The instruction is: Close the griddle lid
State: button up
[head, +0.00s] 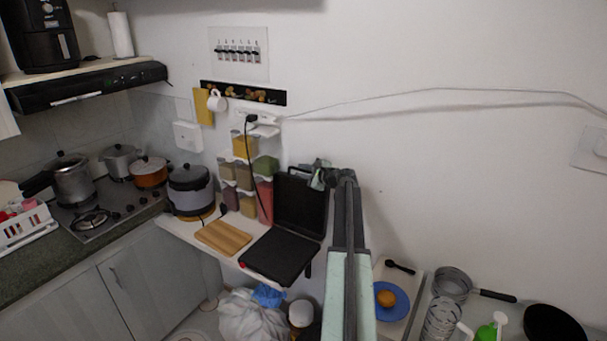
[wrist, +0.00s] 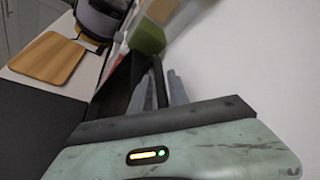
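The black griddle stands open on the white counter. Its base (head: 281,256) lies flat and its lid (head: 298,206) stands nearly upright at the back, against the wall side. The wrist view shows part of the base (wrist: 38,125) at the left and the dark lid (wrist: 118,88) edge-on beside my fingers. My gripper (head: 322,177) is at the lid's top right corner, with my arm reaching in from the front right. In the wrist view my gripper (wrist: 167,88) has a dark strip close to its grey fingers; whether they grip it is unclear.
A wooden board (head: 223,237) and a rice cooker (head: 190,190) stand left of the griddle. Spice containers (head: 245,173) are stacked behind. A cable (head: 250,150) hangs from the socket. A blue plate (head: 391,300) lies right of my arm.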

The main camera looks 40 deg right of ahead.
grip_shut()
dwell(1.4)
